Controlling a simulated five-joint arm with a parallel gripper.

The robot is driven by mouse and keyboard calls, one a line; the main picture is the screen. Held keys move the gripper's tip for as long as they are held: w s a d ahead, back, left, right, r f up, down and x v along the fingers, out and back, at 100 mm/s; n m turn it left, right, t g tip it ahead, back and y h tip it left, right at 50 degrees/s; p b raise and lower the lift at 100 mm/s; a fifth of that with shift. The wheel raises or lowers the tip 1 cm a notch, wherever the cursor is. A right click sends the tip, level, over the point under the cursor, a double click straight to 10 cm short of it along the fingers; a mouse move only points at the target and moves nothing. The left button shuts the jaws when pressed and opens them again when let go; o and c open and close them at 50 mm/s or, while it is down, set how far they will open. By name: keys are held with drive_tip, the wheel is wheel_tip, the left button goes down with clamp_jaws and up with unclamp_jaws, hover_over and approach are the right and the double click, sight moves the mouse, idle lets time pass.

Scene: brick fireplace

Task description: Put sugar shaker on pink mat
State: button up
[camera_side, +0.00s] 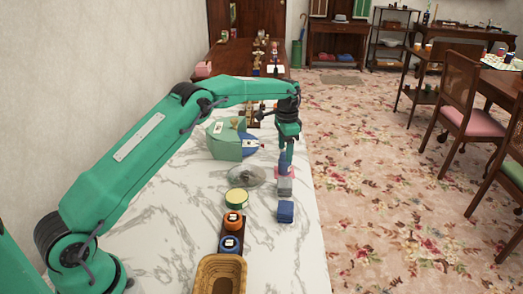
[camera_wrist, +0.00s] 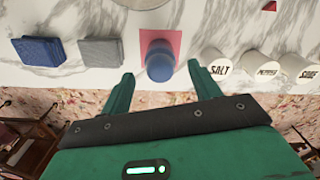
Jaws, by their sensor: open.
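A blue rounded cylinder (camera_wrist: 160,62), which looks like the sugar shaker though I see no label on it, stands on the pink mat (camera_wrist: 174,38) in the wrist view. In the side view the blue cylinder (camera_side: 285,162) is right below my gripper (camera_side: 287,143), and a sliver of the pink mat (camera_side: 277,174) shows beside it. In the wrist view my gripper (camera_wrist: 159,74) is open, with one finger on each side of the cylinder's near end. Clear gaps show between fingers and cylinder.
A grey block (camera_wrist: 100,52) and a blue block (camera_wrist: 40,51) lie left of the mat. White SALT (camera_wrist: 216,62) and PEPPER (camera_wrist: 263,66) canisters and a third with a hard-to-read label (camera_wrist: 308,68) stand right. A wicker basket (camera_side: 206,275) is at the front. The table's right edge is close.

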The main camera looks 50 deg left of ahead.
wheel_tip(320, 180, up, 7)
drive_tip(key=shift+f, duration=0.1)
drive_tip(key=shift+r, duration=0.25)
idle(0.6)
drive_tip(key=s+d+r+n+t, duration=0.1)
drive_tip(key=s+d+r, duration=0.1)
drive_tip(key=s+r, duration=0.65)
drive_tip(key=s+d+r+n+t, duration=0.2)
drive_tip(key=s+r, duration=0.6)
drive_tip(key=s, duration=0.1)
drive_tip(key=s+d+f+n+t, duration=0.1)
drive_tip(key=s+f, duration=0.2)
drive_tip(key=s, duration=0.9)
drive_tip(key=s+d+f+n+t, duration=0.1)
drive_tip(key=s+f+n, duration=0.1)
drive_tip(key=s, duration=0.9)
drive_tip(key=shift+s+d+f+t, duration=0.15)
drive_tip(key=shift+s+f+t, duration=0.2)
drive_tip(key=shift+f, duration=0.25)
